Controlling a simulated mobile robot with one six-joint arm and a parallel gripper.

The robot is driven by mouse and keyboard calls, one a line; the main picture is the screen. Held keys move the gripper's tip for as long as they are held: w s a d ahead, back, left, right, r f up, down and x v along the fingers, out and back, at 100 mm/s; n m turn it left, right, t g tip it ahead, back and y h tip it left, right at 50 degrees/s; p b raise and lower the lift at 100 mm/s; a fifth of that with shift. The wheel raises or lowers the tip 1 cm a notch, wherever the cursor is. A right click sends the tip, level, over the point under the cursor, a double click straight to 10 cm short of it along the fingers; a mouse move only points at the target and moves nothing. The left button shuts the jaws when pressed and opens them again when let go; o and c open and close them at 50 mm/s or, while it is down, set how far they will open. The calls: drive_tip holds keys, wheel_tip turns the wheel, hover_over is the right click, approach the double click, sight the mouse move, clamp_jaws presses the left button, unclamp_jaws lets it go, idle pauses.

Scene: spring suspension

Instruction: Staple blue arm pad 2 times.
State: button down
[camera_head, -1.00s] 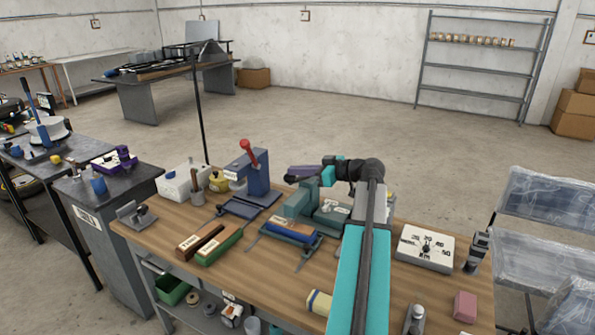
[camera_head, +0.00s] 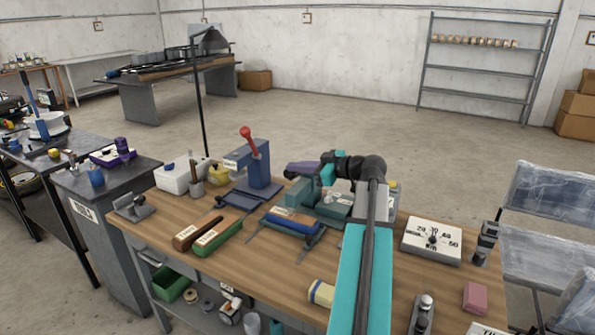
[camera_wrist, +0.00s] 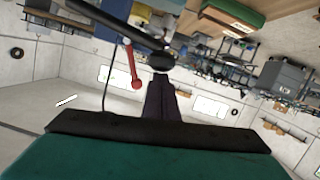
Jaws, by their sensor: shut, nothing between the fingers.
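The blue arm pad (camera_head: 294,221), with a white label on its near side, lies on a dark frame in front of a teal block-shaped device (camera_head: 301,191) on the wooden bench. I cannot tell for sure whether this device is the stapler. My gripper (camera_head: 288,173) is above and behind the teal device, pointing left, apart from the pad. Its dark purple fingers (camera_wrist: 160,100) are together in the wrist view, with nothing seen between them. My arm hides part of the bench right of the device.
A blue press (camera_head: 258,170) with a red-knobbed lever (camera_head: 246,132) stands left of my gripper. A brown pad (camera_head: 196,233) and a green pad (camera_head: 219,238) lie front left. A white dial board (camera_head: 432,240) is at right. Bare wood shows at the front.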

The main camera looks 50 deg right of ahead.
drive_tip(key=shift+s+a+f+n+b, duration=0.1)
drive_tip(key=shift+a+f+n+b, duration=0.1)
drive_tip(key=shift+f+b, duration=0.6)
drive_tip(key=shift+a+f+n+b, duration=0.2)
drive_tip(key=shift+f+b, duration=0.25)
drive_tip(key=shift+b, duration=0.65)
drive_tip(key=shift+s+a+f+b, duration=0.15)
drive_tip(key=shift+a+f+b, duration=0.15)
drive_tip(key=shift+f+b, duration=0.65)
drive_tip(key=shift+r, duration=0.1)
drive_tip(key=s+r, duration=0.6)
drive_tip(key=s, duration=0.4)
drive_tip(key=shift+d+r+b, duration=0.3)
drive_tip(key=shift+d+r, duration=0.05)
drive_tip(key=shift+r, duration=0.05)
